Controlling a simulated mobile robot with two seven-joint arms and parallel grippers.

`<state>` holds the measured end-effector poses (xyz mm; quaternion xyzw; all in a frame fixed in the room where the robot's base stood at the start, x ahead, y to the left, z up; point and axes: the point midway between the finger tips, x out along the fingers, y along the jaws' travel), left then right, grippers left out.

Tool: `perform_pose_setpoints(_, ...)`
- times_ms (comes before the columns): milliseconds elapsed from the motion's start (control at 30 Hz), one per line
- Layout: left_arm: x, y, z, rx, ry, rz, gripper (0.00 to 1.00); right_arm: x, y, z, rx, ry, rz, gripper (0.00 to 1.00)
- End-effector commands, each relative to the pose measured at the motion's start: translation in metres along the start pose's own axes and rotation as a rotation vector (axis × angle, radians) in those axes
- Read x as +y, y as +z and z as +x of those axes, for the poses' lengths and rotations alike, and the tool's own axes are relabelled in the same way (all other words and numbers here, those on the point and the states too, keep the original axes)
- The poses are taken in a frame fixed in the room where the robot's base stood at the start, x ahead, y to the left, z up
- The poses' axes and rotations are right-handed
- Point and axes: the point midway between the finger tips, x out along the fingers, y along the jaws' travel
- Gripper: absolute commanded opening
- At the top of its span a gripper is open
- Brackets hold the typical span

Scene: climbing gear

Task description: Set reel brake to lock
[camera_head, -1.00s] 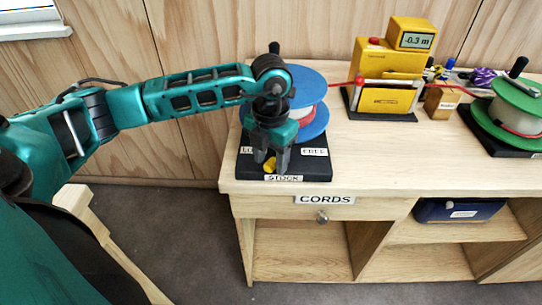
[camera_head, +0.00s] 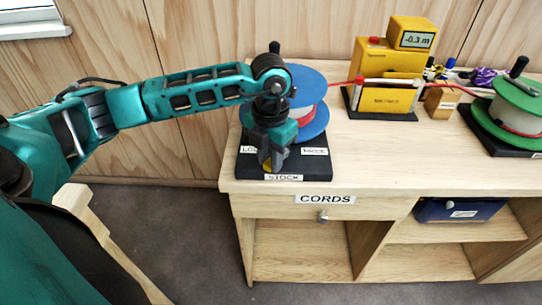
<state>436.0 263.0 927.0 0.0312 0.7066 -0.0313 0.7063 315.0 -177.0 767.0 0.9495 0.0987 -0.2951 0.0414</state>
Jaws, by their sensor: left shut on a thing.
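The stock reel (camera_head: 310,82), with blue flanges and a red cord, stands on a black base (camera_head: 312,170) at the left end of the bench. The base carries a STOCK label in front, a partly covered label starting "LO" on the left and a FREE label (camera_head: 314,151) on the right. My left gripper (camera_head: 271,165) points down over the front of the base, between these two labels. It is shut on the yellow brake lever (camera_head: 266,164), which is mostly hidden by the fingers. The lever's exact angle cannot be told. My right gripper is not in view.
A red cord runs right from the reel to a yellow meter (camera_head: 385,65) reading -0.3 m. A second reel with green flanges (camera_head: 510,115) stands at the right. A small wooden block (camera_head: 440,101) is between them. The bench top (camera_head: 390,155) in front is clear.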

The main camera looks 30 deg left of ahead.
Motion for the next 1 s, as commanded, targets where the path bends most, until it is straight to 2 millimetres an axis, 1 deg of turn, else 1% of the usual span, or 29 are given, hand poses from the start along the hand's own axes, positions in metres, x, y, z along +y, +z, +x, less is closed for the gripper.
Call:
perform_pose_setpoints(33, 0.0019, 0.0007, 0.0021, -0.003, 0.0, 0.03, 0.0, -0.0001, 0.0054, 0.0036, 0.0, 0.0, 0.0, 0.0)
perform_pose_setpoints(100, 0.0046, 0.0009, 0.0026, -0.004, 0.001, 0.078, 0.0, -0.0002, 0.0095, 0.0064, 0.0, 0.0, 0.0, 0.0)
perform_pose_setpoints(233, 0.0076, 0.0012, 0.0011, -0.003, 0.0, 0.147, 0.0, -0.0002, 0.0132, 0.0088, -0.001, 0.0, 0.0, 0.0)
perform_pose_setpoints(567, 0.0083, 0.0012, -0.0009, -0.003, 0.0, 0.166, 0.0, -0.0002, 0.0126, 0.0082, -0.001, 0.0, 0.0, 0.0)
perform_pose_setpoints(600, 0.0083, 0.0012, -0.0009, -0.003, 0.0, 0.166, 0.29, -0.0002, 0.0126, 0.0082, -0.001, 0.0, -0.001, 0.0)
perform_pose_setpoints(833, 0.0083, 0.0009, -0.0005, -0.001, 0.0, 0.163, 0.51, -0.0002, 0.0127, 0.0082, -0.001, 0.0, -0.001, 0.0)
perform_pose_setpoints(1000, 0.0082, 0.0008, -0.0003, -0.001, 0.0, 0.163, 0.51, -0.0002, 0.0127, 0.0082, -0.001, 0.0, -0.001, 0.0)
